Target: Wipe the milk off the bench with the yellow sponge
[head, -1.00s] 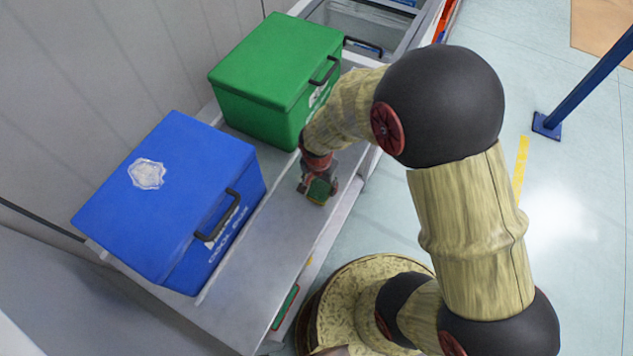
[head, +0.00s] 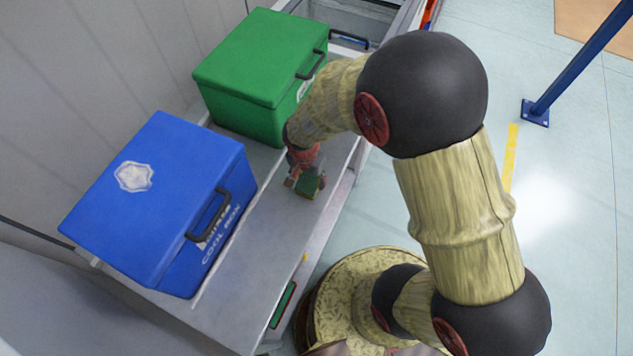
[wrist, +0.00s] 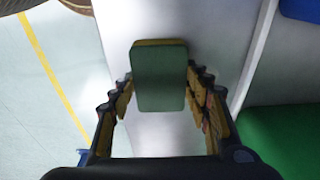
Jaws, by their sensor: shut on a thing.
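The sponge has a green face and a yellow edge. In the wrist view the sponge (wrist: 159,80) sits between the fingers of my gripper (wrist: 160,95), which is shut on it. In the head view the sponge (head: 311,186) shows at the end of my gripper (head: 304,182), low over or on the grey bench (head: 262,252). I cannot tell whether it touches the bench. It is just in front of the green box, near the bench's floor-side edge. I cannot make out any milk on the visible bench; some of the surface is hidden by the sponge and arm.
A blue cool box (head: 150,200) stands on the bench at left, and a green box (head: 262,75) stands behind my gripper. Both have dark handles facing the floor side. Bare bench lies in front of the blue box. A blue post (head: 580,70) stands at far right.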

